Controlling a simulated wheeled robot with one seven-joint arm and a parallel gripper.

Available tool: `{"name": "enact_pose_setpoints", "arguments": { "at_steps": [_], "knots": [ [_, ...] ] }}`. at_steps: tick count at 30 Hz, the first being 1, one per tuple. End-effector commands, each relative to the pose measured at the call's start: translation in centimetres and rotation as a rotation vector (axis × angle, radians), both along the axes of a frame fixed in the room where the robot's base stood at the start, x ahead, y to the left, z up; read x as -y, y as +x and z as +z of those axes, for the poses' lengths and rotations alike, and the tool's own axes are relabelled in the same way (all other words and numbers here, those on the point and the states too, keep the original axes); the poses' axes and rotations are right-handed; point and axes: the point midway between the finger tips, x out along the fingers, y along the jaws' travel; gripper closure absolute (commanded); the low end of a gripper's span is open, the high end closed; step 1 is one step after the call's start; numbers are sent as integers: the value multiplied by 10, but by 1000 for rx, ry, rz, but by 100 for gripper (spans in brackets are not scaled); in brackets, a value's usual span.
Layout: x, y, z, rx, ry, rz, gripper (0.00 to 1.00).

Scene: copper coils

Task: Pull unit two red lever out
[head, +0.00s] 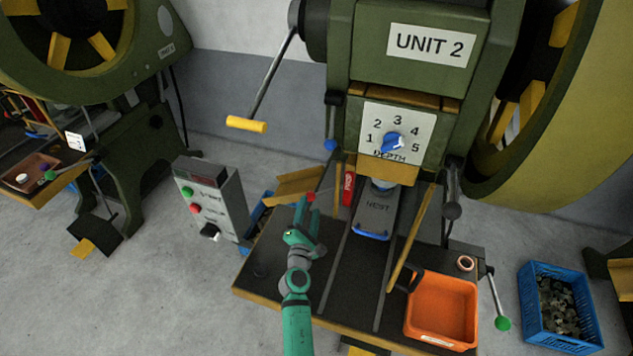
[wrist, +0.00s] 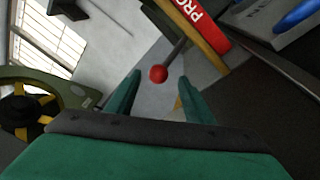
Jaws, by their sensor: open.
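The red lever is a dark rod with a red ball knob (wrist: 158,73) in the wrist view. The knob sits ahead of and between my two fingertips, and I see no contact. The knob also shows as a small red spot in the head view (head: 311,196), just beyond my gripper (head: 303,207). In the wrist view my gripper (wrist: 157,82) has its green fingers spread apart with nothing held. The Unit 2 press (head: 430,45) stands behind, with its name plate at the top. The lever's base is partly hidden in the head view.
A red label strip (wrist: 202,18) is beside the lever. The nest plate (head: 377,210) and slanted yellow bars are to the right. An orange bin (head: 441,308) sits at the table's front right. A grey control box (head: 211,199) stands left; a blue crate (head: 560,305) is on the floor.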

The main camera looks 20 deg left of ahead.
Motion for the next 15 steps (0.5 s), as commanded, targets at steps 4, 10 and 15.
{"name": "enact_pose_setpoints", "arguments": {
  "at_steps": [4, 10, 15],
  "knots": [
    [-5, 18, 1, 0, 1, 3, 52],
    [-11, 52, 2, 0, 1, 3, 52],
    [-15, 77, 2, 1, 0, 2, 52]
  ]
}}
